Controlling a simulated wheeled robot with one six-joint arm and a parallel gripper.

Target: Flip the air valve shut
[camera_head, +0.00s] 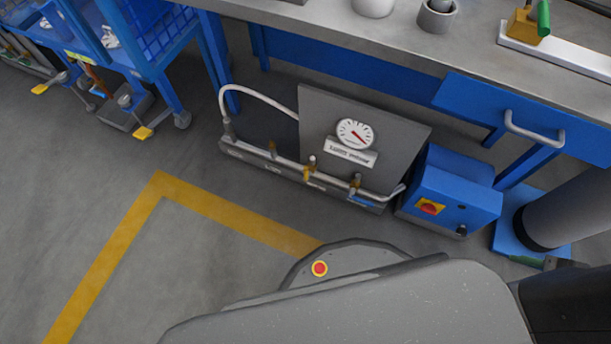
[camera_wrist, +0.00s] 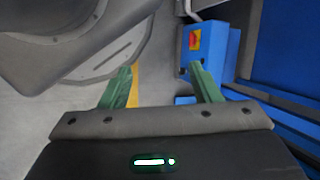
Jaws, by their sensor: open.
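A low pipe manifold (camera_head: 305,178) stands on the floor below the bench in the head view, with several small valves along its pipe. One brass-coloured valve (camera_head: 272,149) is at the left, one (camera_head: 310,165) in the middle and one (camera_head: 355,184) at the right, near a blue label. The labels are too small to read, so I cannot tell which valve is the air valve. A dial gauge (camera_head: 355,133) sits on the grey panel behind. My gripper (camera_wrist: 162,70) is open and empty in the wrist view, its green fingers apart; the valves are not seen there.
A blue box (camera_head: 452,190) with a red knob on a yellow plate stands right of the manifold; it also shows beyond my fingers in the wrist view (camera_wrist: 213,62). The workbench (camera_head: 300,22) overhangs behind. A blue cart (camera_head: 160,60) stands left. Floor in front is clear, with yellow tape (camera_head: 215,213).

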